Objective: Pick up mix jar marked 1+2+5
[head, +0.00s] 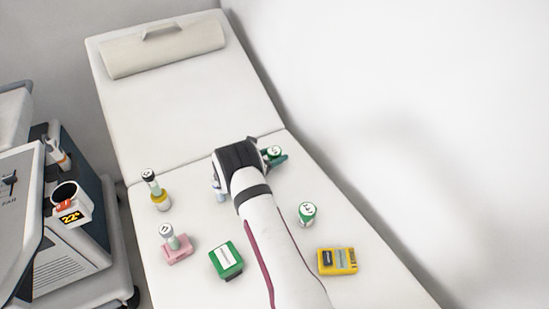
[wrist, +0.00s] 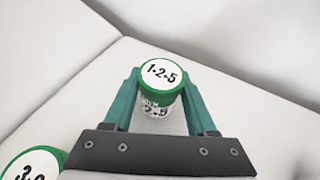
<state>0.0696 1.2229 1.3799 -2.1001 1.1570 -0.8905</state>
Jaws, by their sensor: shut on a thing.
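The mix jar (wrist: 161,75) has a green-rimmed white lid marked 1+2+5 and stands upright between my fingers in the wrist view. My gripper (wrist: 160,100) is shut on it, with one teal finger on each side. In the head view the jar (head: 274,151) shows at the fingertips of my gripper (head: 276,158), over the far part of the couch; my wrist hides some of it. I cannot tell whether its base touches the couch.
Another green-lidded jar (head: 307,212) stands nearer on the couch (head: 190,110). A yellow box (head: 338,261), a green box (head: 226,261), a pink block with a vial (head: 177,247) and a yellow-based vial (head: 160,198) stand around my arm. A cart (head: 75,240) stands at left.

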